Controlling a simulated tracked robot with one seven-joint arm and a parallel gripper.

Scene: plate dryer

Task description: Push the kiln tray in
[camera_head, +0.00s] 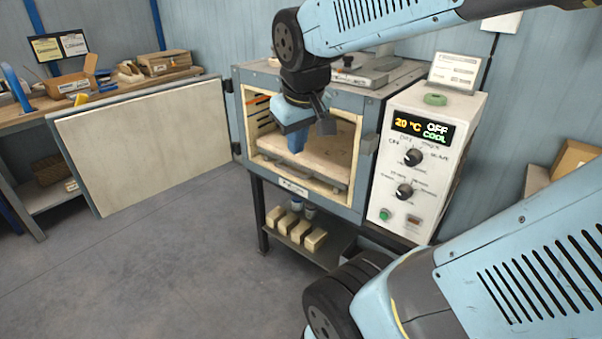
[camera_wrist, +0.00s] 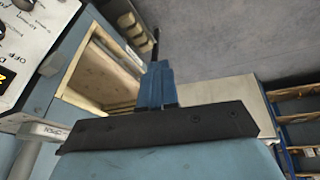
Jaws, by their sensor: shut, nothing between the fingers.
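The kiln tray (camera_head: 335,160) is a flat beige slab low inside the kiln (camera_head: 372,150), with its front edge near the opening. The kiln door (camera_head: 150,140) is swung wide open to the left. My gripper (camera_head: 296,143) is shut and empty, with its blue fingers pointing down in front of or above the tray; I cannot tell whether they touch it. In the wrist view the shut blue fingers (camera_wrist: 157,83) lie beside the pale kiln opening (camera_wrist: 97,68). My arm hides part of the opening's top and the back of the tray.
The control panel (camera_head: 425,155) on the kiln's right reads 20 °C, OFF and COOL. Pale bricks (camera_head: 295,230) sit on a shelf under the kiln. A wooden workbench (camera_head: 110,85) with boxes stands at the left. The floor (camera_head: 170,265) in front is clear.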

